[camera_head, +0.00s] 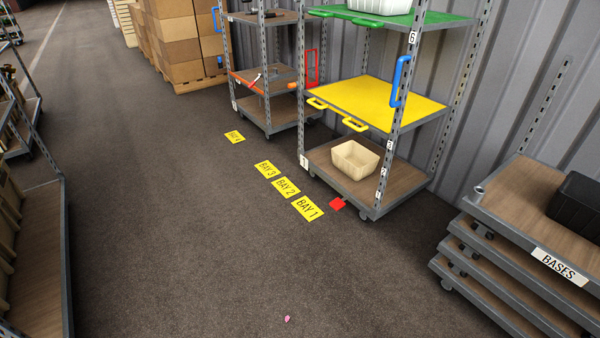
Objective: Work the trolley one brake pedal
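A trolley (345,190) with grey perforated posts stands against the wall, beside the yellow BAY 1 floor sign (308,208). A plate with a 1 is on its left front post. A small flat red piece (337,204) sticks out low at its front edge and looks like the brake pedal. I cannot tell whether it is up or down. The trolley has a brown bottom deck with a cream bin (356,159), a yellow shelf (385,101) and a green shelf (400,19). A blue handle (400,82) is on its right post. My gripper is not in view.
A second trolley (270,114) stands behind on the left. Stacked bases (500,250) with a black bin are at the right. A rack (40,240) runs along the left edge. A small pink object (287,319) lies on the floor. The middle floor is otherwise clear.

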